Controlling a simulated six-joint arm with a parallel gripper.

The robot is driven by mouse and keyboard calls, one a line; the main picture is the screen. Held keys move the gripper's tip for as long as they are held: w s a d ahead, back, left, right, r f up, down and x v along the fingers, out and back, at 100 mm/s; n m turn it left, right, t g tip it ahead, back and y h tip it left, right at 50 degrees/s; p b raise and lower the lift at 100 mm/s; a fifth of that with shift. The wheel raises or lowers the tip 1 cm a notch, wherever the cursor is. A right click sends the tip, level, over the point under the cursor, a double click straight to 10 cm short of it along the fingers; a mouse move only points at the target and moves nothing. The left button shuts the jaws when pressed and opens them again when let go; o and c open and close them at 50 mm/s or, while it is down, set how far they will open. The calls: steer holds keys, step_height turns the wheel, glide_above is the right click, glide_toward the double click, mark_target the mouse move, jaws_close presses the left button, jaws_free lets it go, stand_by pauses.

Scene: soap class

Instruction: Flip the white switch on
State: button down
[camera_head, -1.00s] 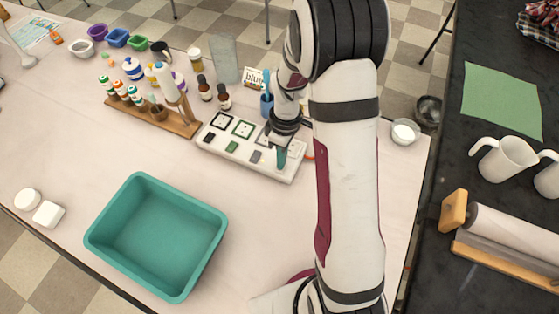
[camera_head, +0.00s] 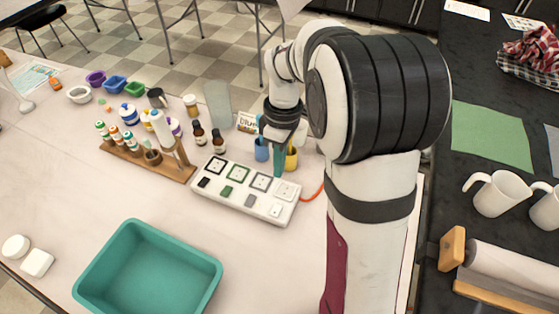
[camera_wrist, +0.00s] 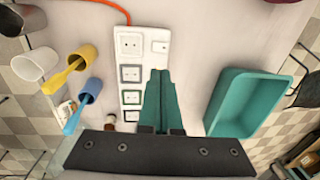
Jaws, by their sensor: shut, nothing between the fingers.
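The white switch (camera_head: 276,210) sits at the right end of the white power strip (camera_head: 236,206), in front of the white-framed socket. In the wrist view the white switch (camera_wrist: 160,47) shows clear near the top of the strip (camera_wrist: 144,38), beside the last socket. My gripper (camera_head: 279,174) is shut and empty, its teal fingers pointing down near the strip's right end, behind the white switch in the picture. In the wrist view the gripper's fingertips (camera_wrist: 160,72) appear below the white switch and cover part of the switch row. I cannot tell the fingers' exact height above the strip.
Black (camera_head: 203,183), green (camera_head: 227,191) and grey (camera_head: 249,201) switches line the strip. A blue cup (camera_head: 261,150) and a yellow cup (camera_head: 291,159) stand close behind it. A teal bin (camera_head: 150,226) is in front; an orange cord (camera_head: 313,193) leaves the right end.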

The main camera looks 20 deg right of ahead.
mark_target(274, 214)
steer(key=shift+r, duration=0.4)
steer(key=shift+s+a, duration=0.4)
steer(key=shift+a, duration=0.1)
steer(key=shift+f, duration=0.1)
steer(key=f, duration=0.9)
steer(key=s+a+f, duration=0.1)
steer(key=f, duration=0.3)
steer(key=shift+s+a+f, duration=0.1)
steer(key=shift+f, duration=0.25)
